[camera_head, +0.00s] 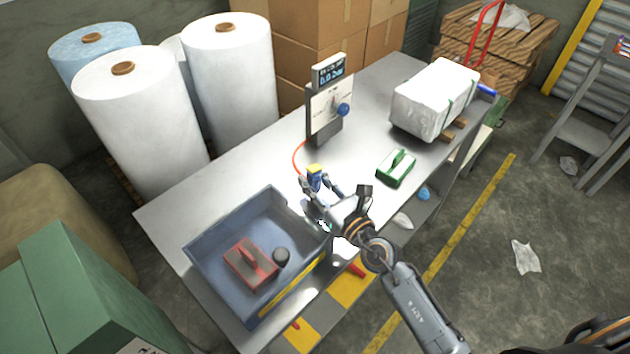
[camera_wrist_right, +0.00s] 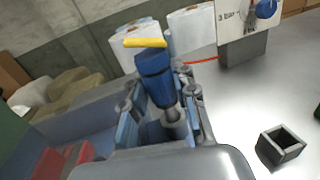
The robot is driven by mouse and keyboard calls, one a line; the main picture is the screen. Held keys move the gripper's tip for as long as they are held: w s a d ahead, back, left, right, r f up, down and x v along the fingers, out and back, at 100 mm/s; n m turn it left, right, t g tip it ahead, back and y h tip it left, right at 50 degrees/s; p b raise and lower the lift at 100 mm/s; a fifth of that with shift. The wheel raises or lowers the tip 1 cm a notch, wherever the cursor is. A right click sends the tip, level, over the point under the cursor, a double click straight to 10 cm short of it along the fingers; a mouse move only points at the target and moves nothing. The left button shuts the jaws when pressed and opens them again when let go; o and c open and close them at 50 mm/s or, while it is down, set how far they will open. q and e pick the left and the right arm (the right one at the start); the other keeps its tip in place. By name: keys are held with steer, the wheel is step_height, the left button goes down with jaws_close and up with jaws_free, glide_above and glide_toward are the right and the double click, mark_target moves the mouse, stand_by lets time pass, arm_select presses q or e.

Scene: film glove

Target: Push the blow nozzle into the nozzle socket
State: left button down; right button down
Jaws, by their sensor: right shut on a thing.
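The blow nozzle (camera_head: 316,175) is blue with a yellow top. My right gripper (camera_head: 320,192) is shut on it above the table, beside the tray's right end. In the right wrist view the nozzle (camera_wrist_right: 155,78) stands slightly tilted between the fingers (camera_wrist_right: 165,112), its grey lower end partly hidden by them. The nozzle socket (camera_wrist_right: 282,146) is a small dark square box with an open top, on the table right of the gripper and apart from the nozzle. It seems to show in the head view as a dark box (camera_head: 364,192) beside my wrist. My left gripper is not in view.
A blue-grey tray (camera_head: 205,262) holds a red block (camera_head: 250,260) and a dark round thing (camera_head: 281,256). A gauge stand (camera_head: 328,108) with a red hose (camera_head: 297,160) stands behind. A green block (camera_head: 396,168) and white wrapped bundle (camera_head: 433,98) lie right. Bare table lies around the socket.

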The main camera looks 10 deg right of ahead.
steer(key=shift+r, duration=0.4)
steer(key=shift+p, duration=0.55)
stand_by(1.0)
steer(key=shift+f+b, duration=1.25)
steer(key=shift+f, duration=0.1)
steer(key=c, duration=1)
jaws_free()
steer(key=shift+s+f, duration=0.1)
steer(key=shift+s, duration=0.15)
steer(key=shift+v, duration=5.8)
